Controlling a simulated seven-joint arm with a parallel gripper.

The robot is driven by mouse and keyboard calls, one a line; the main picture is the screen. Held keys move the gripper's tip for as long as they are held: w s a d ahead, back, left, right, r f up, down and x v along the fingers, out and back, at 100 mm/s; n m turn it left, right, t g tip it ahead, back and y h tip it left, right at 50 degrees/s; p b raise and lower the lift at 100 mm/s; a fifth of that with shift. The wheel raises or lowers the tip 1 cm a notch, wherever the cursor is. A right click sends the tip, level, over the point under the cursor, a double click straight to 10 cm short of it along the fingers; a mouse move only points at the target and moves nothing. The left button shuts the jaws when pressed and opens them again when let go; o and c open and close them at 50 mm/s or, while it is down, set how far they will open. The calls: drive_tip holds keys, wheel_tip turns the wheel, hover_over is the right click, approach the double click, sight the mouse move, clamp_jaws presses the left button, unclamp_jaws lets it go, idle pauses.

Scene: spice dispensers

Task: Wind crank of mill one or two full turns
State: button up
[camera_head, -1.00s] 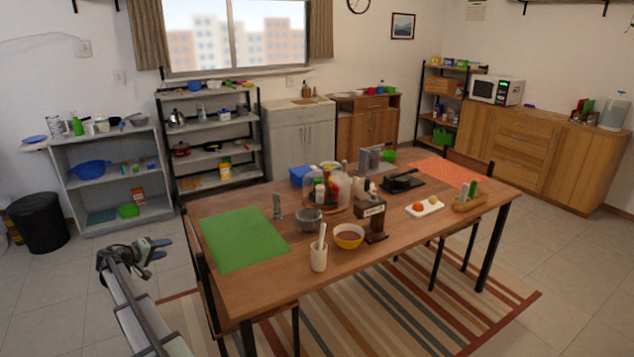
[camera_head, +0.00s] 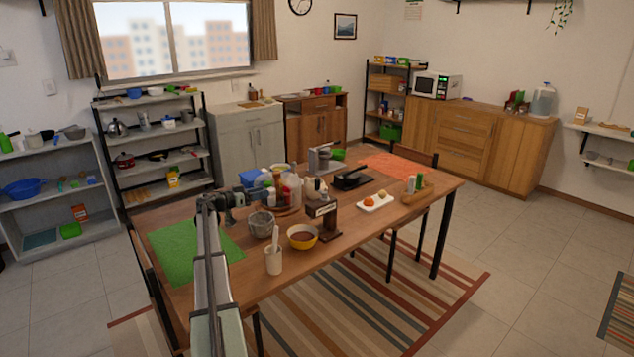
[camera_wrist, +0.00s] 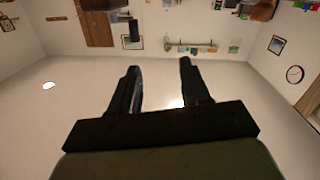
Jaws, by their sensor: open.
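A dark brown wooden box-like unit with a pale label (camera_head: 322,209) stands on the dining table (camera_head: 350,262), right of the middle; it may be the mill. I cannot make out a crank on it or read the label. My gripper (camera_head: 238,195) is raised over the left part of the table in the head view, left of this unit and apart from it. In the wrist view my gripper (camera_wrist: 159,68) has its two dark fingers apart, with nothing between them. That view shows walls and furniture upside down, and no mill.
A stone-grey bowl (camera_head: 261,225), a yellow bowl (camera_head: 302,237) and a white utensil cup (camera_head: 273,261) stand near the labelled unit. Several bottles (camera_head: 292,190) crowd behind. A green mat (camera_head: 170,252) lies at the left. A white tray (camera_head: 376,203) is to the right.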

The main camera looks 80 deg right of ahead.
sight(317, 188)
drive_tip(key=s+d+m, duration=0.1)
drive_tip(key=s+d, duration=0.2)
drive_tip(key=s, duration=0.4)
drive_tip(key=s+d+r+m+g, duration=0.1)
drive_tip(key=s+d, duration=0.2)
drive_tip(key=s, duration=0.4)
drive_tip(key=s+d+m+y, duration=0.1)
drive_tip(key=s+d, duration=0.2)
drive_tip(key=s, duration=0.4)
drive_tip(key=shift+d+r+g, duration=0.3)
drive_tip(key=shift+d+r, duration=0.05)
clamp_jaws()
